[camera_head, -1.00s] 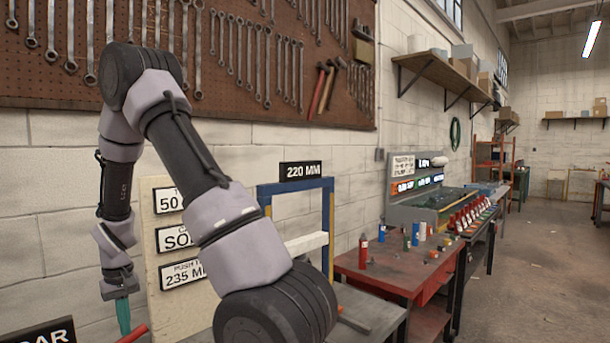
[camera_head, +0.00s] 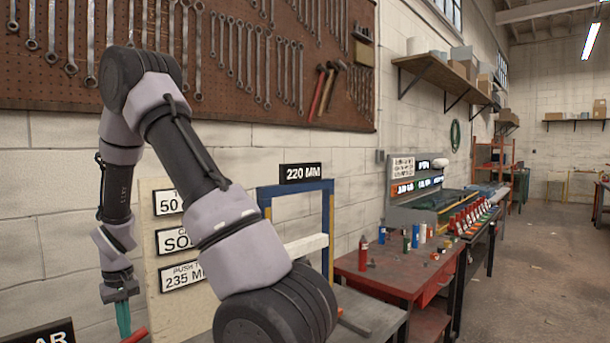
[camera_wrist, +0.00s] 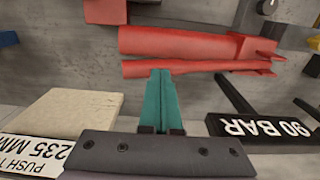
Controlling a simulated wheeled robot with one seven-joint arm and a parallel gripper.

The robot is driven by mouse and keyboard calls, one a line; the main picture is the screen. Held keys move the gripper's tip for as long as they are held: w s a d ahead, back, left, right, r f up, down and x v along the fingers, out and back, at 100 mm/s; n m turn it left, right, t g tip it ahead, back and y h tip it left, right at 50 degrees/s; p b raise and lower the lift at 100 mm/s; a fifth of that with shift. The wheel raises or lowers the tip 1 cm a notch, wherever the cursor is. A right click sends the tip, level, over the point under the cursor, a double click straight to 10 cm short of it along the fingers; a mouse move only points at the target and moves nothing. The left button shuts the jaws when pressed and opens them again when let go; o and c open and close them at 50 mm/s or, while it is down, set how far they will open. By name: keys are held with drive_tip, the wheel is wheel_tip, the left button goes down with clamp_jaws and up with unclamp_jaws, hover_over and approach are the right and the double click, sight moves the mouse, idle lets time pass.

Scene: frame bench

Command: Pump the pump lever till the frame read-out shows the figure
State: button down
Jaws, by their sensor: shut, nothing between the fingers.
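My gripper (camera_head: 124,332) is low at the left in the head view, its teal fingers pointing down beside a red bar end (camera_head: 136,336). In the wrist view the fingers (camera_wrist: 160,72) are shut and empty. Their tips are at a thin red bar (camera_wrist: 195,68), seemingly the pump lever; I cannot tell if they touch. A thicker red cylinder (camera_wrist: 180,45) lies alongside. The frame read-out (camera_head: 303,172) on the blue frame (camera_head: 327,215) shows 220 MM.
A black plate (camera_wrist: 255,128) reading 90 BAR stands right of the fingers in the wrist view. A red table (camera_head: 385,272) with small bottles stands to the right. A tool board (camera_head: 230,105) hangs behind. The floor (camera_head: 545,260) at the right is clear.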

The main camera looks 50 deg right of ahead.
wheel_tip(320, 180, down, 8)
drive_tip(key=shift+r, duration=0.1)
wheel_tip(320, 180, up, 8)
drive_tip(key=shift+r, duration=0.1)
idle(0.7)
idle(0.8)
wheel_tip(320, 180, down, 8)
drive_tip(key=shift+f, duration=0.2)
wheel_tip(320, 180, up, 8)
drive_tip(key=shift+r, duration=0.15)
idle(0.6)
idle(0.9)
